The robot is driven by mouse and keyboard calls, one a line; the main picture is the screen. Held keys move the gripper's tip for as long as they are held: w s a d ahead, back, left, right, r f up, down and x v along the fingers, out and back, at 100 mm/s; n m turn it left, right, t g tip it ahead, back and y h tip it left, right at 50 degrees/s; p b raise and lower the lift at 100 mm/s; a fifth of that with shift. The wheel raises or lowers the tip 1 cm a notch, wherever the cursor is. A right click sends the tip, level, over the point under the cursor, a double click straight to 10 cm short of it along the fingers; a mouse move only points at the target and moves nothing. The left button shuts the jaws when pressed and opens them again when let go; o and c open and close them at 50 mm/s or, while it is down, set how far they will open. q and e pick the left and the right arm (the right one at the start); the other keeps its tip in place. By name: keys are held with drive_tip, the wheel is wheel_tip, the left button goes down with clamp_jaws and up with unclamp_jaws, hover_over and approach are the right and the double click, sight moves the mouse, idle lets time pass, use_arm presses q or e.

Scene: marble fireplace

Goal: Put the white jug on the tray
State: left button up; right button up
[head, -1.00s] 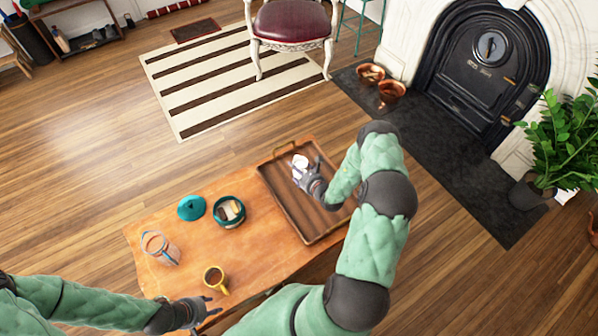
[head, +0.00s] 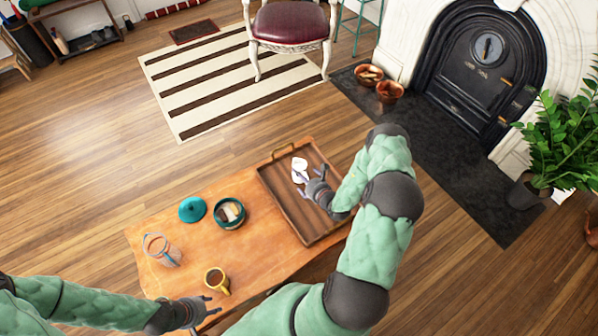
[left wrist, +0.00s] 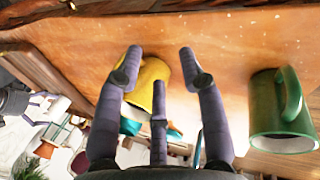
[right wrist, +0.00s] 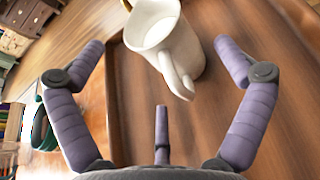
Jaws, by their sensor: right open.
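The white jug (head: 299,168) stands on the wooden tray (head: 321,231), toward its far left part. In the right wrist view the jug (right wrist: 168,42) appears beyond the fingers, its handle pointing toward them, with a gap between. My right gripper (head: 308,186) is open and empty, just on the near side of the jug; its spread fingers (right wrist: 150,65) show in the right wrist view. My left gripper (head: 214,304) is open and empty at the table's near edge, close to the yellow mug (head: 216,280), which shows between and behind its fingers in the left wrist view (left wrist: 148,82).
A green mug (left wrist: 283,110) shows in the left wrist view. The tray's right part is bare.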

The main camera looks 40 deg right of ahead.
drive_tip(key=d+p+v, duration=0.1)
drive_tip(key=p+v, duration=0.1)
drive_tip(key=v, duration=0.5)
drive_tip(key=s+a+n+g+y, duration=0.2)
drive_tip(key=a+n+g+y, duration=0.3)
drive_tip(key=a, duration=0.8)
drive_tip(key=s+a+n+g+y, duration=0.25)
drive_tip(key=a+n+y, duration=0.4)
drive_tip(key=a, duration=0.75)
drive_tip(key=s+a+f+n+g+h, duration=0.1)
drive_tip(key=s+a+n+g+h, duration=0.3)
drive_tip(key=s+n+g, duration=0.8)
drive_tip(key=w+n+t, duration=0.1)
drive_tip(key=n+t, duration=0.1)
drive_tip(key=n, duration=0.1)
drive_tip(key=w+a+r+n+t+h, duration=0.1)
drive_tip(key=w+n+t, duration=0.1)
drive_tip(key=n, duration=0.2)
drive_tip(key=w+a+n+t+h, duration=0.1)
drive_tip(key=n+t, duration=0.1)
drive_tip(key=n, duration=0.2)
drive_tip(key=shift+w+a+r+n+t, duration=0.15)
drive_tip(key=shift+w+n+t, duration=0.1)
drive_tip(key=shift+w, duration=0.05)
